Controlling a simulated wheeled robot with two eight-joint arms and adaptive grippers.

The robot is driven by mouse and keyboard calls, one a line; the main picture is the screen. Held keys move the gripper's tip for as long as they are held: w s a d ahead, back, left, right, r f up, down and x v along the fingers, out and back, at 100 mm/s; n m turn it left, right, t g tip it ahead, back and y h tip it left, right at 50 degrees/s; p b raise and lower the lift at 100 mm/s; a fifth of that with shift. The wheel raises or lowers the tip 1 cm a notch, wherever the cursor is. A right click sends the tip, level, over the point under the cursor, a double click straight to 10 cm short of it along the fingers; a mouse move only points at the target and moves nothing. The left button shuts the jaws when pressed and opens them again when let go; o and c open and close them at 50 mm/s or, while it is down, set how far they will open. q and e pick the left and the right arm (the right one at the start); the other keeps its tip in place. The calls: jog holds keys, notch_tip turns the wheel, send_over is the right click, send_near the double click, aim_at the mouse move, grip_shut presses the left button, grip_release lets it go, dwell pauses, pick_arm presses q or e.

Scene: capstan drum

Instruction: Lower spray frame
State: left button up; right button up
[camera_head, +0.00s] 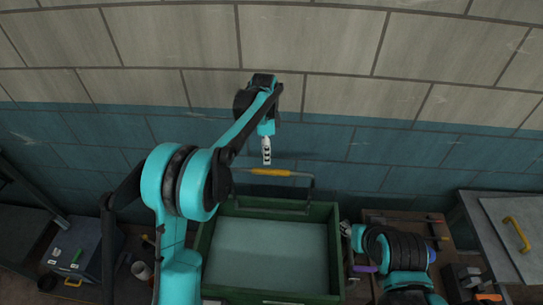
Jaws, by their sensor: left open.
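The spray frame seems to be the dark frame with a yellow grip bar (270,172) at the back of the green tub (334,250). The bar runs left to right, above the tub's far rim. My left gripper (266,158) is open and points down just above the middle of the bar. I cannot tell whether its fingertips touch the bar. My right gripper (346,228) is low, beside the tub's right wall and away from the bar. Its jaws are too small to read. My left arm hides part of the tub's left side.
A brick wall (330,45) stands close behind. A wooden bench (375,217) with small tools is right of the tub, and a grey cabinet with a yellow handle (517,233) is farther right.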

aim_at(271, 170)
pick_arm(q)
jog(key=f, duration=0.3)
jog(key=d+f+m+p, duration=0.1)
jog(key=f, duration=0.2)
jog(key=f+m+g, duration=0.1)
jog(key=f, duration=0.2)
jog(key=shift+w+d+f+p, duration=0.1)
jog(key=shift+w+d+p, duration=0.2)
jog(key=shift+w+d, duration=0.1)
pick_arm(e)
notch_tip(271, 170, up, 3)
jog(key=shift+f, duration=0.15)
pick_arm(q)
grip_shut()
